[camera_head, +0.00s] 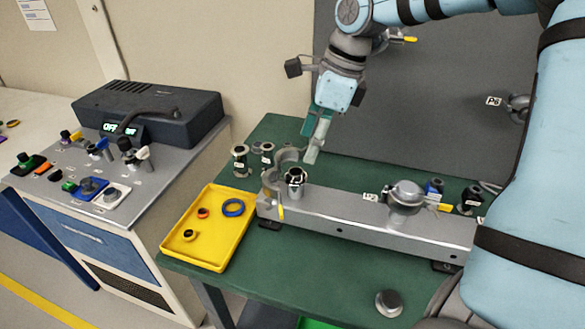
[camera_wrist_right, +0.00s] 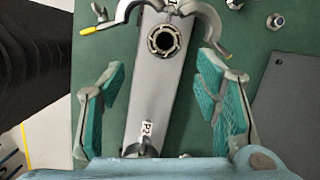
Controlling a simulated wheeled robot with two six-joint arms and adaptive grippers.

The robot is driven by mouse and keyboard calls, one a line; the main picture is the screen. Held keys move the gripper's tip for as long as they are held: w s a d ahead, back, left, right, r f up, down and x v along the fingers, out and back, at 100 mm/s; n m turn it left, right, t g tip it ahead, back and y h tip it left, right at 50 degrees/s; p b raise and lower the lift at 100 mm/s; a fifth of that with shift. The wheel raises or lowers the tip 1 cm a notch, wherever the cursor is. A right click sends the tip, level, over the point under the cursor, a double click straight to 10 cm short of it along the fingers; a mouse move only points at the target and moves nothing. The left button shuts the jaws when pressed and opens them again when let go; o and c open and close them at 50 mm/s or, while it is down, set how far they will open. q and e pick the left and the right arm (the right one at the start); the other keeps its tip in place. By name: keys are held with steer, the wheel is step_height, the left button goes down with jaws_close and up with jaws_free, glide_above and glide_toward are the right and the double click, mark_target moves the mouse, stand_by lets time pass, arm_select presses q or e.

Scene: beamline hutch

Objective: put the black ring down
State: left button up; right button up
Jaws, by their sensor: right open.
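A small black ring (camera_head: 190,235) lies in the front left part of the yellow tray (camera_head: 213,262), at the left end of the green table. My right gripper (camera_head: 312,145) is above the left part of the metal rail, to the right of the tray and apart from the ring. In the right wrist view its two teal fingers (camera_wrist_right: 162,90) are spread wide, with nothing held between them. Below them is a round metal holder (camera_wrist_right: 163,40) with a dark opening, which also shows in the head view (camera_head: 295,177). My left gripper is not in view.
A blue ring (camera_head: 233,207) and an orange ring (camera_head: 203,213) share the tray. The metal rail (camera_head: 350,217) carries clamps with yellow handles. Small posts (camera_head: 241,158) stand behind it. A control console (camera_head: 140,115) is at left. The green table (camera_head: 320,280) has bare room in front.

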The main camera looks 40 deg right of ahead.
mark_target(296, 171)
steer(key=x, duration=0.5)
steer(key=w+x, duration=0.1)
steer(key=x, duration=0.1)
steer(key=shift+a+f, duration=0.1)
steer(key=shift+f, duration=0.15)
steer(key=c, duration=1)
steer(key=shift+w+r, duration=0.1)
steer(key=shift+r, duration=0.05)
